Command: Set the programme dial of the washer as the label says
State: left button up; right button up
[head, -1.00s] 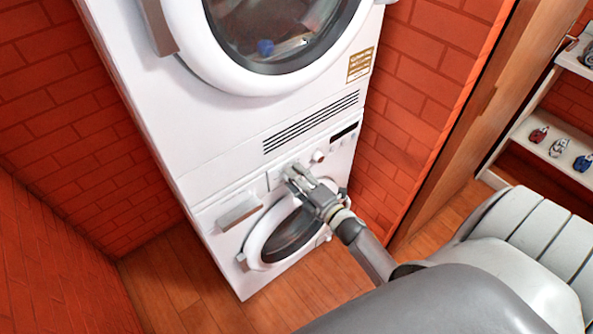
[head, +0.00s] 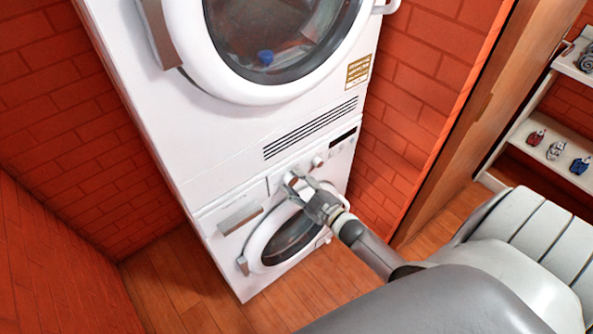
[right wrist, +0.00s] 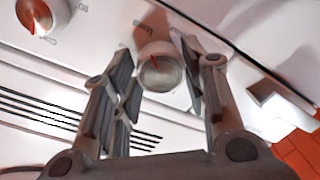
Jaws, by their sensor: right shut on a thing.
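The washer (head: 235,275) is the lower machine of a white stack, with a round door. My right gripper (head: 292,180) reaches its upper panel from the right. In the right wrist view my right gripper (right wrist: 160,75) has a finger on either side of a round silver dial (right wrist: 160,75), shut on it. A short red mark shows on the dial, towards the upper left of its face. A second dial (right wrist: 42,14) with an orange-red pointer is at the upper left; it also shows in the head view (head: 317,161). A gold label (head: 358,71) is on the upper machine, its text unreadable. My left gripper is not in view.
The upper machine's round door (head: 250,90) is just above. A dark display (head: 343,136) lies right of the dials, and the washer's drawer (head: 240,218) lies left. Brick walls stand on both sides. A shelf (head: 545,150) with small items is at far right.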

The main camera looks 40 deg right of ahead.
jog(key=shift+f+m, duration=0.1)
jog(key=shift+m, duration=0.5)
jog(key=o, duration=1)
jog(key=shift+s, duration=0.1)
jog(key=s+d, duration=0.1)
jog(key=s, duration=1)
jog(key=shift+s+d+r, duration=0.25)
jog(key=shift+s+r, duration=0.1)
